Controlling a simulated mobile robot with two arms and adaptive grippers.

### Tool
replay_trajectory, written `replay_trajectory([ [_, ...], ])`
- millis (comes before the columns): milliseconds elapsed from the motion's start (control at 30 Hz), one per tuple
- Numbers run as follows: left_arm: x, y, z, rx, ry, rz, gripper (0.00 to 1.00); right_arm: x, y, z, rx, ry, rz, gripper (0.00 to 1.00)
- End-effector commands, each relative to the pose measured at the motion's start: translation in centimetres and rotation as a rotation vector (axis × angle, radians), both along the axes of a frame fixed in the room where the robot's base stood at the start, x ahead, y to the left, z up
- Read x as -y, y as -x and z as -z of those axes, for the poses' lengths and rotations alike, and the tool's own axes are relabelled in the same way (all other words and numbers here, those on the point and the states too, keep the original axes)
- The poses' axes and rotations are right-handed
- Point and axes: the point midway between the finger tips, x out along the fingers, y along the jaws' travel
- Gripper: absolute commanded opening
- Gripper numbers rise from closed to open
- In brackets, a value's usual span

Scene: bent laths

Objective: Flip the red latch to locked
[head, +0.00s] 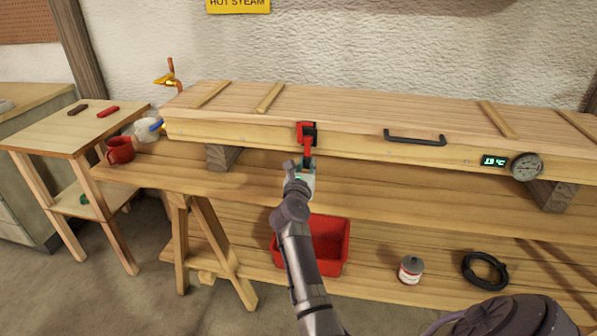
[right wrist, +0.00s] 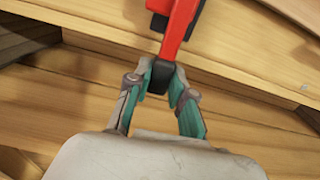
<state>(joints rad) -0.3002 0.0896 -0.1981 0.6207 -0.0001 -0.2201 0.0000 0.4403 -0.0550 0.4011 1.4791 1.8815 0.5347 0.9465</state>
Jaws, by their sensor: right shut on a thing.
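The red latch (head: 306,132) is on the front edge of the long wooden steam box (head: 240,134), left of the black handle. Its red arm hangs down and ends in a dark tip. In the right wrist view the red latch (right wrist: 178,32) reaches down from the top, with its dark tip (right wrist: 161,76) between my fingertips. My right gripper (head: 306,166) comes up from below in the head view and is shut on the latch's dark tip. The same gripper (right wrist: 161,84) shows its two teal-lined fingers touching the tip from both sides. My left gripper is not in view.
A black handle (head: 414,137), a temperature display (head: 494,161) and a dial gauge (head: 526,167) are on the box front. A red bin (head: 330,245), a can (head: 410,270) and a black coil (head: 485,271) sit on the lower shelf. A red mug (head: 120,150) stands at left.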

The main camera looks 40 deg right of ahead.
Motion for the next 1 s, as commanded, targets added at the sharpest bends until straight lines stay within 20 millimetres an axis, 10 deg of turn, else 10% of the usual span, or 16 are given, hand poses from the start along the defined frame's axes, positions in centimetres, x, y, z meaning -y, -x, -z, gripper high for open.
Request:
replay_trajectory([
  [600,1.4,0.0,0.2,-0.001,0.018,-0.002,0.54,0.7,-0.1,0.1,0.031,-0.03,-0.004,0.0],
  [633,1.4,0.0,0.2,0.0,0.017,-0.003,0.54,0.7,-0.1,0.1,0.03,-0.03,-0.004,0.27],
  [767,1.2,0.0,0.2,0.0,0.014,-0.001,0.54,0.7,-0.1,0.1,0.03,-0.028,-0.004,0.48],
  [1000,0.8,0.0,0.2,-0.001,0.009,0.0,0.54,0.8,-0.1,0.0,0.028,-0.025,-0.002,0.48],
])
